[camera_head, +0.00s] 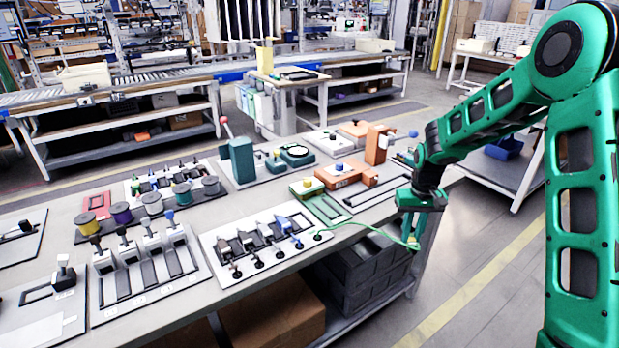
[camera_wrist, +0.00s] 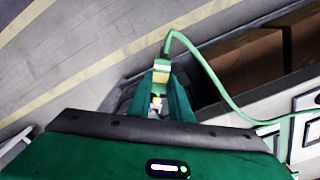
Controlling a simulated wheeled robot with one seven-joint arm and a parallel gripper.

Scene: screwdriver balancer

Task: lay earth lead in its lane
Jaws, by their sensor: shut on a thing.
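The earth lead (camera_head: 362,226) is a thin green cable. It runs from the white board with dark slots (camera_head: 222,262) out past the table's front right edge to my gripper. My gripper (camera_head: 413,243) is shut on its end, out over the table edge. In the wrist view my gripper (camera_wrist: 160,98) has its two green fingers closed on a yellow-green plug end of the earth lead (camera_wrist: 205,68). The cable rises from the plug, bends and runs right to the board. I cannot tell which slot is its lane.
Dark grey crates (camera_head: 365,275) and a brown box (camera_head: 275,310) sit on the shelf under the table. Left of the slotted board is another board with upright handles (camera_head: 150,275). Green and orange fixtures (camera_head: 340,173) stand behind. Open floor lies to the right.

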